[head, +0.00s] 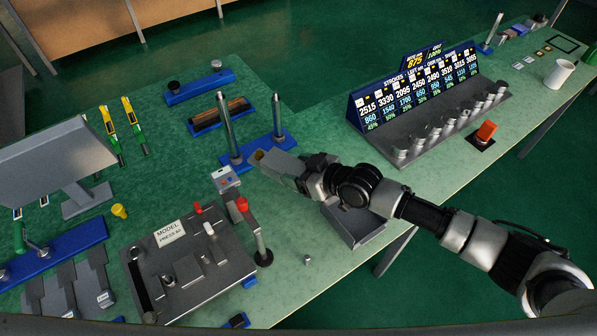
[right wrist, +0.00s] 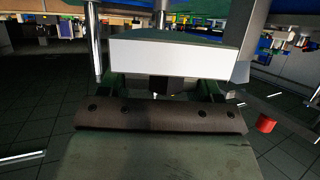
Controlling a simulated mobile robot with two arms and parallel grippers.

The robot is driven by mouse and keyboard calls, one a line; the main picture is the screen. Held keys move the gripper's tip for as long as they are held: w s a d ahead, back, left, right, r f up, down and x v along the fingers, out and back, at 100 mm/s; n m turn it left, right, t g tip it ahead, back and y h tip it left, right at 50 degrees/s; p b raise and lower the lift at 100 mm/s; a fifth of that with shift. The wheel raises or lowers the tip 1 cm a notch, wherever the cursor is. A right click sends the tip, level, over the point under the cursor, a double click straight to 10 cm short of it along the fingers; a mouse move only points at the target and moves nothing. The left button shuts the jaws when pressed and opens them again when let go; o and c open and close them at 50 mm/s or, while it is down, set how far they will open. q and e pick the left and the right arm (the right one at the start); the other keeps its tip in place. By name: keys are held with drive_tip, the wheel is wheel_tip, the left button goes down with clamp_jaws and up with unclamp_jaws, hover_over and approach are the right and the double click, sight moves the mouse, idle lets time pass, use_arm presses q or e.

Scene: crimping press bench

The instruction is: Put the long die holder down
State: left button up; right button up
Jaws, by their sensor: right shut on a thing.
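My right gripper (head: 277,166) reaches in from the right over the bench, beside the blue stand with two chrome posts. It is shut on a pale, block-like piece, which I take to be the long die holder (head: 283,162). In the right wrist view the die holder (right wrist: 170,58) shows a broad white face between my dark fingers, with the gripper's dark bar in front. The holder's underside is hidden, so I cannot tell whether it touches anything. My left gripper is not in view.
The blue two-post stand (head: 236,163) is close by. A press base (head: 187,272) with red-knobbed levers stands front left. A grey open tray (head: 357,232) lies under my forearm at the bench edge. A counter display (head: 412,85) stands at the back right. Green bench top (head: 315,110) is clear behind.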

drive_tip(key=shift+w+f, duration=0.1)
drive_tip(key=shift+f, duration=0.45)
drive_tip(key=shift+f+b, duration=0.4)
drive_tip(key=shift+b, duration=0.05)
drive_tip(key=shift+f+b, duration=0.25)
drive_tip(key=shift+b, duration=0.05)
drive_tip(key=o, duration=1.4)
